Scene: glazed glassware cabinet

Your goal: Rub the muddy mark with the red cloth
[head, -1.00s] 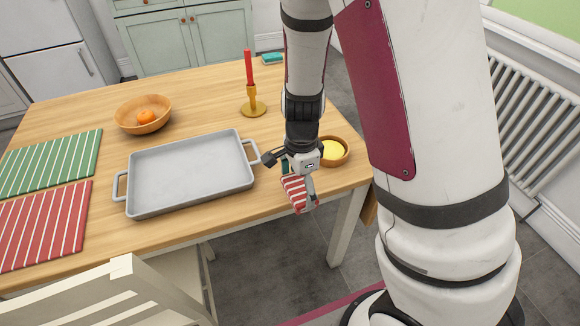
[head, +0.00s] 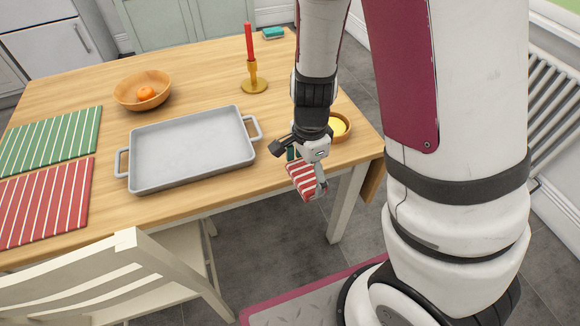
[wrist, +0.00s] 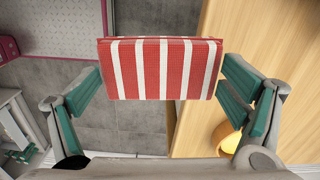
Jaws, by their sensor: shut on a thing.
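The red cloth (head: 306,180), striped with white, is held in my gripper (head: 308,165) near the table's front right edge. In the wrist view the folded cloth (wrist: 160,69) spans the space between the two green-padded fingers (wrist: 163,88). The gripper is shut on it, and the cloth hangs clear of the tabletop, partly over the grey floor. I see no muddy mark in either view; my arm hides part of the table.
A grey tray (head: 190,150), a wooden bowl with an orange (head: 143,92), a candlestick with a red candle (head: 253,75), a small yellow-filled bowl (head: 339,127) and striped mats (head: 45,203) are on the wooden table. A teal sponge (head: 273,33) lies at the back. A cream chair (head: 130,280) stands in front.

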